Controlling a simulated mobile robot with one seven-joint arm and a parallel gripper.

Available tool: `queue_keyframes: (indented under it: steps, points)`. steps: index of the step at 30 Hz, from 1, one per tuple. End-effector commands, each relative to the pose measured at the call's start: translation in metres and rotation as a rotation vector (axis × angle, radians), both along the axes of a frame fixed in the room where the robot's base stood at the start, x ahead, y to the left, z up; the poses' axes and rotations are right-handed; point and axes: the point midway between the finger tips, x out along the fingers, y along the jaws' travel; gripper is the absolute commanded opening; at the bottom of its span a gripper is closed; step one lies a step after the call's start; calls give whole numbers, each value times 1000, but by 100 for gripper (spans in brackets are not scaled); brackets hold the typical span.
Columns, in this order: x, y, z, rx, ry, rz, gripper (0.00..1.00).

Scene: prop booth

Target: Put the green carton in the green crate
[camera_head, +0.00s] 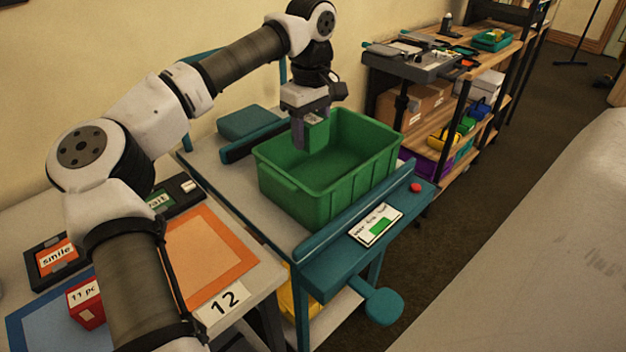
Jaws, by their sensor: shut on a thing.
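The green crate (318,205) stands on a grey-topped stand with teal rails, its open top facing up. My gripper (308,140) points down over the crate's back-left part. It is shut on the green carton (318,133), which hangs at about the height of the crate's rim or just inside it. I cannot tell whether the carton touches the crate. The crate's visible floor looks empty.
A table at front left holds a red box (88,303), an orange-bordered mat (205,262) and small signs. A card (375,224) and a red button (416,187) sit on the stand's front rail. Shelves (460,135) with boxes stand behind right.

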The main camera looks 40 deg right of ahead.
Motion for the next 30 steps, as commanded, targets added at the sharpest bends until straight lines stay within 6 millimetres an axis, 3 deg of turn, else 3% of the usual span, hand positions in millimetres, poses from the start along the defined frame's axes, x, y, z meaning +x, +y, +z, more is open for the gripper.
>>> queue_keyframes:
  steps: [3, 9, 17, 24, 30]
  points:
    - [0, 0, -33, 1, 4, -1, 24]
    - [0, 0, -77, -1, 2, -1, 24]
    - [0, 0, -98, -2, 0, 0, 24]
    - [0, 0, -132, 0, 2, 0, 24]
    - [0, 0, -137, -2, -1, 0, 24]
